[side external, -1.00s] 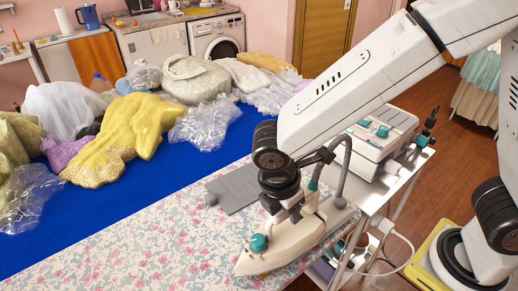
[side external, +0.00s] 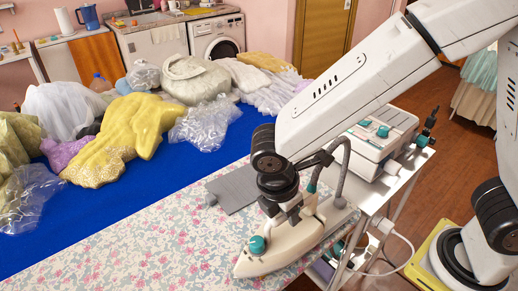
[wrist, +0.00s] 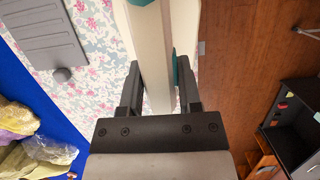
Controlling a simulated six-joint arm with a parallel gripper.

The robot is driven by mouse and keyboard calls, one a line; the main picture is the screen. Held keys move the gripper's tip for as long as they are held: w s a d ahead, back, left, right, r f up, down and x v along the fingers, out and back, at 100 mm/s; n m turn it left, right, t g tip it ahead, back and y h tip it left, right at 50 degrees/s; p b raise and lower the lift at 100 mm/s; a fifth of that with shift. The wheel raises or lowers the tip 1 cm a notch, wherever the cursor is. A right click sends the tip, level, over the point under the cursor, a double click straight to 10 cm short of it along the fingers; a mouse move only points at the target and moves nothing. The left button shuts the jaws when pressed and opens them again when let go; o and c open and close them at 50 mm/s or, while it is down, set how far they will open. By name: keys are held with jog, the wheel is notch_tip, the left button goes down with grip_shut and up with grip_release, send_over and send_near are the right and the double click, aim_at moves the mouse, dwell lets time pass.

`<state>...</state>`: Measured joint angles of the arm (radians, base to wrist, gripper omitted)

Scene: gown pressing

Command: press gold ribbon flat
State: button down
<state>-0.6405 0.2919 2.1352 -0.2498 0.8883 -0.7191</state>
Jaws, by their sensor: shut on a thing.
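The cream iron (side external: 278,250) with teal knobs sits low over the floral pressing cloth (side external: 150,235), its nose toward the lower left. I cannot tell whether its soleplate touches the cloth. My gripper (side external: 296,209) is shut on the iron's handle. In the wrist view, my gripper's dark fingers (wrist: 160,95) stand on both sides of the pale handle (wrist: 150,45). I cannot clearly make out the gold ribbon; the iron may cover it.
A grey pad (side external: 234,188) lies behind the iron. Bagged garments (side external: 125,135) pile up on the blue cloth (side external: 110,195) at the left. A steam station (side external: 378,138) stands on a trolley at the right, with a hose (side external: 345,170) rising near my arm. The floral cloth's left part is clear.

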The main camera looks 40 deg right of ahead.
aim_at(305, 195)
jog(key=shift+f, duration=0.4)
jog(key=shift+y, duration=0.3)
jog(key=shift+s+d, duration=0.1)
jog(key=shift+d, duration=2.75)
jog(key=shift+d, duration=0.1)
jog(key=shift+d+f, duration=0.15)
jog(key=shift+d, duration=2.1)
jog(key=shift+s, duration=0.1)
jog(key=shift+a, duration=0.1)
jog(key=shift+a, duration=2.45)
